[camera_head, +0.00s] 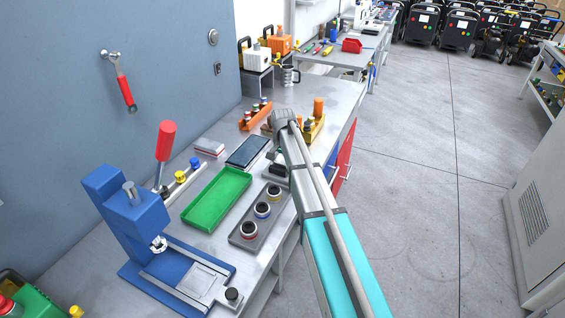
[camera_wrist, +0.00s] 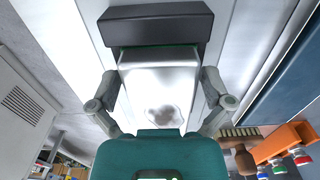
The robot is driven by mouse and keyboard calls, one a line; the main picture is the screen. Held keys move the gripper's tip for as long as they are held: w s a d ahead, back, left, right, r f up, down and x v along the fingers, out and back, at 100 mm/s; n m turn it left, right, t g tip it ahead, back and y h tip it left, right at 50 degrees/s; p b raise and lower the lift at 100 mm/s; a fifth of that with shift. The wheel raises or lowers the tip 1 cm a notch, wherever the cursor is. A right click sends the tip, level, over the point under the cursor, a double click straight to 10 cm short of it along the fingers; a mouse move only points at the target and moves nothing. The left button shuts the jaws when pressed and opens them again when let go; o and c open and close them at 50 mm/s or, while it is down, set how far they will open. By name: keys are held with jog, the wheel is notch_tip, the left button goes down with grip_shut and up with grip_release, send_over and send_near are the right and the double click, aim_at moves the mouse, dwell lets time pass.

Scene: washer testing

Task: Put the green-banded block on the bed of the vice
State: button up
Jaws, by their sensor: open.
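A silver metal block (camera_wrist: 158,85) with a thin green strip at its far edge shows in the wrist view; it appears to be the green-banded block. My gripper (camera_wrist: 159,90) is open, with one finger on each side of it. I cannot tell whether the fingers touch it. A dark grey block-like piece (camera_wrist: 155,25) lies just beyond it. In the head view my arm largely hides this spot, and I cannot make out the block clearly. The blue vice (camera_head: 140,212) with a red-handled lever stands at the front left; its grey bed (camera_head: 190,283) looks empty.
A green tray (camera_head: 190,217) and a grey holder (camera_head: 237,238) with three ringed round parts lie between vice and arm. A dark flat panel (camera_head: 248,151) lies behind the tray. An orange rack (camera_head: 246,124) of small bottles stands farther back. The blue wall bounds the left.

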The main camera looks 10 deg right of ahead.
jog(key=shift+r, duration=0.2)
notch_tip(320, 180, up, 12)
jog(key=p, duration=1.2)
jog(key=shift+s+f, duration=0.1)
dwell(0.6)
jog(key=s+n, duration=0.7)
jog(key=s, duration=2.2)
